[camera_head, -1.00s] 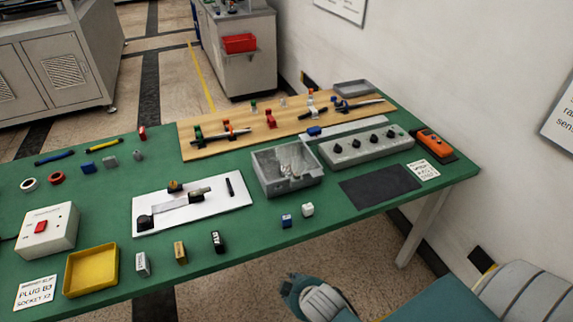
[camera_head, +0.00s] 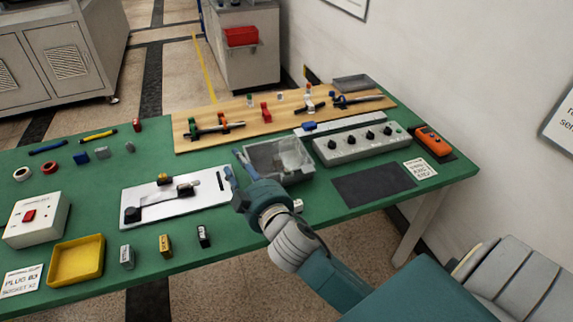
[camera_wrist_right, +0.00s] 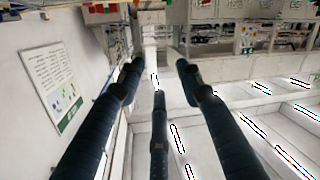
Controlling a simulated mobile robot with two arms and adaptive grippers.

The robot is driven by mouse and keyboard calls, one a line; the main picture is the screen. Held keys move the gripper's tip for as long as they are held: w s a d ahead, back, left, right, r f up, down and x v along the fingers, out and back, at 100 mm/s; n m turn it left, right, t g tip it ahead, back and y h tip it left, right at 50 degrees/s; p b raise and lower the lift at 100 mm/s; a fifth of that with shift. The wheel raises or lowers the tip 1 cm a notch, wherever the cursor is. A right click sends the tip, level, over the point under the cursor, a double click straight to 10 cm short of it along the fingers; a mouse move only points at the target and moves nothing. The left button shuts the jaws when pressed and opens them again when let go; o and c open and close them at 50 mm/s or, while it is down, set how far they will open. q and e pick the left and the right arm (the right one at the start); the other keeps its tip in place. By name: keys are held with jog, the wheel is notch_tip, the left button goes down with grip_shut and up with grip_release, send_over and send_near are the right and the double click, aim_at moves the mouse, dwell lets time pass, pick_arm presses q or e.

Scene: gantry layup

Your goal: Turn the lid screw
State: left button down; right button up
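A grey box (camera_head: 290,176) with a clear-looking cover or contents stands near the middle of the green table. I cannot make out a lid screw on it at this size. My right gripper (camera_head: 234,164) is over the table at the box's left front side, between the box and a white board. My arm and wrist hide part of the box's front. In the right wrist view the dark fingers of my right gripper (camera_wrist_right: 158,80) are spread apart with nothing between them. Whether they touch the box is unclear. My left gripper is not in view.
The white board (camera_head: 150,194) with black and brass parts lies to the left. A grey panel with knobs (camera_head: 345,151) and a dark mat (camera_head: 365,190) lie to the right. A wooden board (camera_head: 190,147) with clamps is behind. Small blocks stand along the front edge.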

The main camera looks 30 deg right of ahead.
jog(key=w+a+r+n+t+y, duration=0.4)
jog(key=w+a+r+n+y, duration=0.1)
jog(key=r, duration=0.5)
jog(key=w+a+r+n+g+y, duration=0.1)
jog(key=a+r+n+g+y, duration=0.3)
jog(key=a+n+y, duration=0.65)
jog(key=n+g+h, duration=0.5)
jog(key=g+h, duration=0.9)
jog(key=g, duration=0.3)
send_over(287, 169)
notch_tip(287, 169, down, 13)
notch_tip(287, 169, down, 10)
jog(key=shift+f+p, duration=0.1)
jog(key=shift+p, duration=1.05)
grip_shut()
